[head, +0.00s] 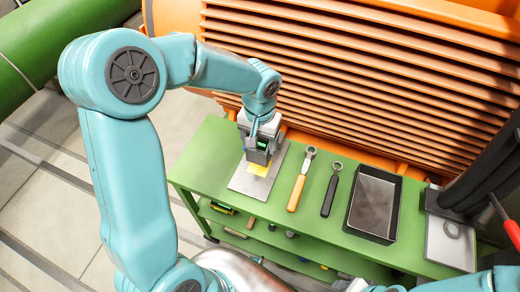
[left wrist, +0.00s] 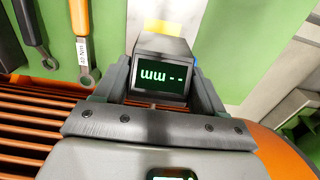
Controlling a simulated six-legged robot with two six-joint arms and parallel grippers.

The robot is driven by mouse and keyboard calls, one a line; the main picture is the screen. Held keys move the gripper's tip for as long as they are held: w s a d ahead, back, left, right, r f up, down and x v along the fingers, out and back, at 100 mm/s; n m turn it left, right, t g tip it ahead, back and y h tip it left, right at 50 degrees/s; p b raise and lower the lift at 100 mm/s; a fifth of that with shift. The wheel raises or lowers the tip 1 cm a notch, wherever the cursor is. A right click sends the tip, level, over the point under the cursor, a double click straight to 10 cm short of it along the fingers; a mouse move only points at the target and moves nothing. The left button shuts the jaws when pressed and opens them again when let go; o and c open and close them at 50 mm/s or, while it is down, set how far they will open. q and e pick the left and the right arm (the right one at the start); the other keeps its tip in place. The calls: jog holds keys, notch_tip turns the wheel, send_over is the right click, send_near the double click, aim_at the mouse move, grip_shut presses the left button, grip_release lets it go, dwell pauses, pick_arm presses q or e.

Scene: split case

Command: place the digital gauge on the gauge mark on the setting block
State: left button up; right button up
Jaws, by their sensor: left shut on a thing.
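My left gripper (head: 258,150) is shut on the digital gauge (head: 257,157), a dark boxy thing. In the left wrist view the gauge (left wrist: 162,72) sits between the two fingers (left wrist: 162,90), and its lit green display faces the camera. A flat grey plate, apparently the setting block (head: 246,184), lies at the left part of the green bench. A yellow patch, apparently the gauge mark (head: 258,169), shows on it just by the gauge's lower end and is partly hidden. I cannot tell whether the gauge touches the plate. My right gripper is not in view.
On the green bench (head: 225,140), an orange-handled wrench (head: 296,190) and a black-handled wrench (head: 328,198) lie right of the plate. Beyond them are a dark open tray (head: 365,225) and a grey plate (head: 440,250) with a ring. An orange ribbed housing (head: 360,80) rises close behind.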

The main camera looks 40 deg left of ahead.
pick_arm(q)
jog(key=shift+f, duration=2.05)
jog(key=shift+f+b, duration=0.25)
jog(key=shift+b, duration=0.1)
jog(key=o, duration=1.2)
jog(key=shift+r, duration=0.1)
jog(key=shift+r, duration=0.1)
notch_tip(320, 180, up, 12)
jog(key=shift+r+p, duration=0.1)
jog(key=shift+p, duration=0.5)
